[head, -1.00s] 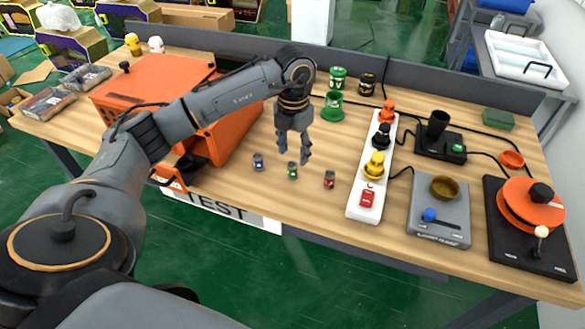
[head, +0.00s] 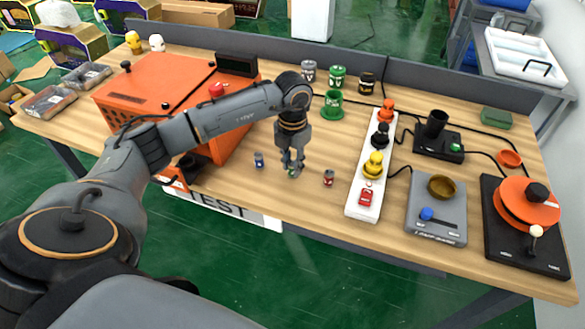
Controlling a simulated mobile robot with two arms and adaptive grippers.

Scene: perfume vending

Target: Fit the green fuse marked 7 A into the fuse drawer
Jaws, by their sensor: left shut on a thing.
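My left gripper (head: 291,170) points down over the bench and is shut on the small green fuse (head: 292,174), which is partly hidden between the fingers. A blue fuse (head: 259,160) stands to its left and a red fuse (head: 328,178) to its right, both on the wood. The markings are too small to read. The orange machine (head: 150,95) stands at the left; an orange part (head: 176,186) sticks out low at its front edge, and I cannot tell whether it is the fuse drawer. My right gripper is not in view.
A white power strip (head: 358,207) with plugs stands right of the fuses. A grey scale (head: 437,225) and an orange round device (head: 525,208) are farther right. Green, grey and black cups (head: 337,77) stand at the back. Bare wood (head: 235,180) lies around the fuses.

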